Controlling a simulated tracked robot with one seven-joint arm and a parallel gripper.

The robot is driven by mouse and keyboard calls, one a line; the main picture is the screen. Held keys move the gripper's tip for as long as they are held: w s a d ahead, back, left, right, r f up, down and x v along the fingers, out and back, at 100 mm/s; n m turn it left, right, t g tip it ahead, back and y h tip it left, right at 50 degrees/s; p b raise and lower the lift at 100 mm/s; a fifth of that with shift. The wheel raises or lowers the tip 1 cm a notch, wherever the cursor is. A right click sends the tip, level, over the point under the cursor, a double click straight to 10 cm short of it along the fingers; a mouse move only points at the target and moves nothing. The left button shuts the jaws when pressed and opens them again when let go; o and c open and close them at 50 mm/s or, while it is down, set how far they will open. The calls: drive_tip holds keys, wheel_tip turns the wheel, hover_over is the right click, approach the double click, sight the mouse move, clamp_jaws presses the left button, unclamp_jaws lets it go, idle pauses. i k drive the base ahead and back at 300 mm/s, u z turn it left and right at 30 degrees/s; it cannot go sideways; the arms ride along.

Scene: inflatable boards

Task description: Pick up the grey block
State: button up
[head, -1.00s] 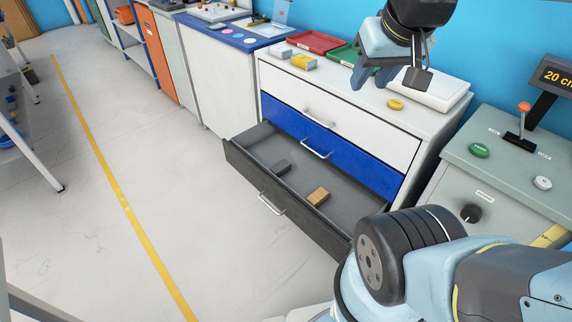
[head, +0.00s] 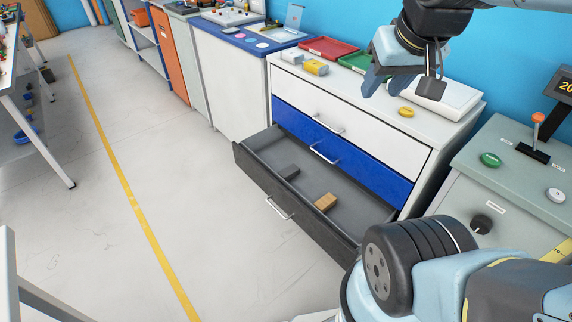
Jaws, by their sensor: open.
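The grey block (head: 289,172) lies in the open bottom drawer (head: 262,180) of the white and blue cabinet, toward the drawer's left part. A tan block (head: 325,202) lies in the same drawer, to the right of the grey one and nearer to me. My gripper (head: 384,88) hangs above the cabinet top, at the upper right. Its blue fingers are apart and empty. It is well above the drawer and to the right of the grey block.
The cabinet top (head: 375,101) holds a yellow block (head: 316,67), a white block (head: 292,56), red (head: 328,47) and green trays, a white slab and a yellow disc (head: 407,112). A grey console (head: 510,185) stands right. The floor (head: 200,210) left of the drawer is clear.

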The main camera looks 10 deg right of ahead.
sight(291, 170)
drive_tip(key=u, duration=0.05)
drive_tip(key=k, duration=1)
drive_tip(key=u, duration=0.75)
drive_tip(key=i, duration=1.35)
drive_tip(key=z, duration=0.9)
drive_tip(key=i, duration=0.2)
drive_tip(key=z, duration=0.1)
